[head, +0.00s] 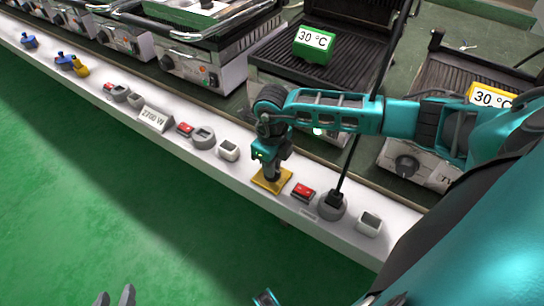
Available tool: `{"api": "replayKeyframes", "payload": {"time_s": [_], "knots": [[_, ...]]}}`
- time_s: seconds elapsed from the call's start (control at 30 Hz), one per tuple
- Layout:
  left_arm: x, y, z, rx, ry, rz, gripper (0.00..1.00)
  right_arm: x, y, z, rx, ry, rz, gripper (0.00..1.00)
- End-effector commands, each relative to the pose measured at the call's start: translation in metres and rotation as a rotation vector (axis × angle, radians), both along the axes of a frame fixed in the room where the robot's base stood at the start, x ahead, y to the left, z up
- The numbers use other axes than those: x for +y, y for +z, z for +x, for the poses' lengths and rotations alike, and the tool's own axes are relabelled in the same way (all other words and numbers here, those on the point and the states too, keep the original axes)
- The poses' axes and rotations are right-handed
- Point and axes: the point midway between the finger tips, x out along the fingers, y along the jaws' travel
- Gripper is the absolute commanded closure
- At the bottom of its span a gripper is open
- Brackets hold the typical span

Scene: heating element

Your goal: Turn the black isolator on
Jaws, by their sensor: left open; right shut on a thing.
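My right arm comes in from the right, and its gripper (270,169) points down at the white ledge. It is shut on what looks like the dark knob of the black isolator, on a square yellow plate (268,184). The gripper hides most of the knob, so its turn position cannot be told. My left gripper (115,297) shows only as two grey fingertips at the bottom edge. They are apart and empty, over the green floor, away from the ledge.
The ledge (90,95) carries red switches (303,192), grey sockets (203,138), a "2700 W" sign (155,118) and blue and yellow parts (81,67). Contact grills (205,65) stand behind. A green "30 °C" block (314,44) sits on one grill. A black cable rises from a socket (331,207).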

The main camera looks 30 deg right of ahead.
Motion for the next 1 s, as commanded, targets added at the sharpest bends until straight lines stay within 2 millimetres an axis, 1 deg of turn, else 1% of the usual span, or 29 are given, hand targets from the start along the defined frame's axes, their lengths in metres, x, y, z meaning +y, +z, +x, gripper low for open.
{"api": "replayKeyframes", "payload": {"time_s": [0.33, 0.37, 0.6, 0.63, 0.87, 0.97, 1.0], "knots": [[0.0, 0.0, 0.0, 0.0, 0.0, 0.0, 0.57, 0.0, 0.001, 0.0, 0.0, -0.008, 0.0, 1.0], [0.0, 0.0, 0.0, 0.0, 0.0, 0.0, 0.57, 0.0, 0.001, 0.001, 0.0, -0.008, 0.0, 0.82], [0.0, 0.0, 0.0, -0.001, 0.0, 0.0, 0.57, 0.0, 0.0, 0.0, 0.0, -0.006, 0.0, 0.59], [0.0, 0.0, 0.0, -0.001, 0.0, 0.0, 0.57, 0.0, 0.0, 0.0, 0.0, -0.006, 0.0, 0.57], [0.0, 0.001, 0.0, -0.001, 0.0, 0.0, 0.57, 0.0, 0.001, 0.0, 0.0, -0.005, 0.0, 0.57], [0.0, 0.003, 0.0, -0.001, 0.0, 0.0, 0.57, 0.0, 0.008, 0.001, -0.002, -0.005, 0.001, 0.57], [0.0, 0.004, 0.0, -0.001, 0.0, 0.0, 0.57, 0.0, 0.013, 0.001, -0.002, -0.004, 0.001, 0.57]]}}
